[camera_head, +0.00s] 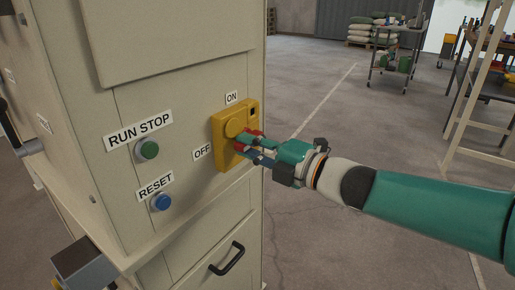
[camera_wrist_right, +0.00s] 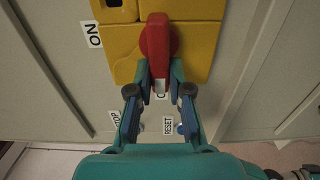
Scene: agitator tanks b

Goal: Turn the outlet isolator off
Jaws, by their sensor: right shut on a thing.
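The outlet isolator is a yellow switch box (camera_head: 221,122) on the cabinet's front face, with an ON label (camera_head: 232,98) above and an OFF label (camera_head: 202,152) at its left. Its red handle (camera_wrist_right: 158,42) shows clearly in the wrist view, extending down the picture toward a partly hidden label (camera_wrist_right: 160,91). My right gripper (camera_head: 255,148) is at the isolator, covering part of it in the head view. In the wrist view its fingertips (camera_wrist_right: 159,76) close on both sides of the handle's lower end. My left gripper is not in view.
A green RUN STOP button (camera_head: 147,150) and a blue RESET button (camera_head: 160,202) sit left of the isolator. A black drawer handle (camera_head: 227,259) is below. A cart (camera_head: 395,55) and a shelf stand far back right, with open floor between.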

